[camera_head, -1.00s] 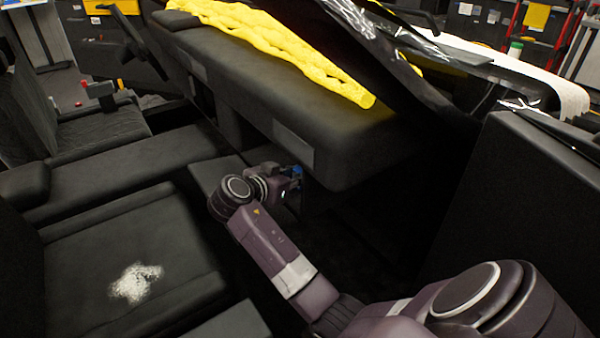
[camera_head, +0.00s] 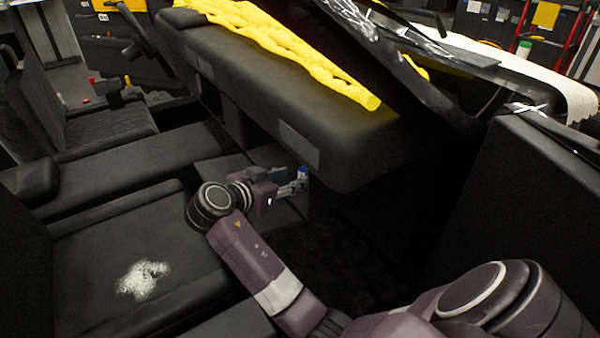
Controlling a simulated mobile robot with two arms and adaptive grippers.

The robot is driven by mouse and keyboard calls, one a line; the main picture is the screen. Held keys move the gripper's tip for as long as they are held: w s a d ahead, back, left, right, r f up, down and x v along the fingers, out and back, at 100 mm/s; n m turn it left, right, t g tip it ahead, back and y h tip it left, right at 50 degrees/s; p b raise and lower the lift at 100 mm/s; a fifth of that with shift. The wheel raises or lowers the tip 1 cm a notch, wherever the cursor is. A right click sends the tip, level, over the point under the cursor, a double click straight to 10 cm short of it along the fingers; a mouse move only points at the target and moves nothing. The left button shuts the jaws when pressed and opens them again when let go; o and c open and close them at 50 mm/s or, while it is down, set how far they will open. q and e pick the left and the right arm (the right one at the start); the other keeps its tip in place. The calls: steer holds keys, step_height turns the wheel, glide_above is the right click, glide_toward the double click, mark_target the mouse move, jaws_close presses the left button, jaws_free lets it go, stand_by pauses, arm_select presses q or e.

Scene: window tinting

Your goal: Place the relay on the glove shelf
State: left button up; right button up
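My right gripper (camera_head: 294,186) reaches under the dashboard's lower edge, its fingers pointing right. A small blue object with a pale part (camera_head: 303,174), which looks like the relay, is at its fingertips. It is too small to tell whether the fingers are closed on it or only beside it. The dark shelf under the dashboard (camera_head: 222,169), which looks like the glove shelf, lies behind and left of the gripper. My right arm hides part of the area below. My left gripper is not in view.
The padded dashboard (camera_head: 250,85) overhangs the gripper closely, with a yellow cloth (camera_head: 290,55) on top. A black seat (camera_head: 95,240) with a white patch lies at left. A dark door panel (camera_head: 520,200) stands at right. The dark footwell below the dashboard looks clear.

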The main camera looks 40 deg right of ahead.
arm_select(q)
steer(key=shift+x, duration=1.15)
arm_select(e)
steer(key=v, duration=0.5)
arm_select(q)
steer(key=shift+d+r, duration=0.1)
arm_select(e)
steer(key=shift+f, duration=0.1)
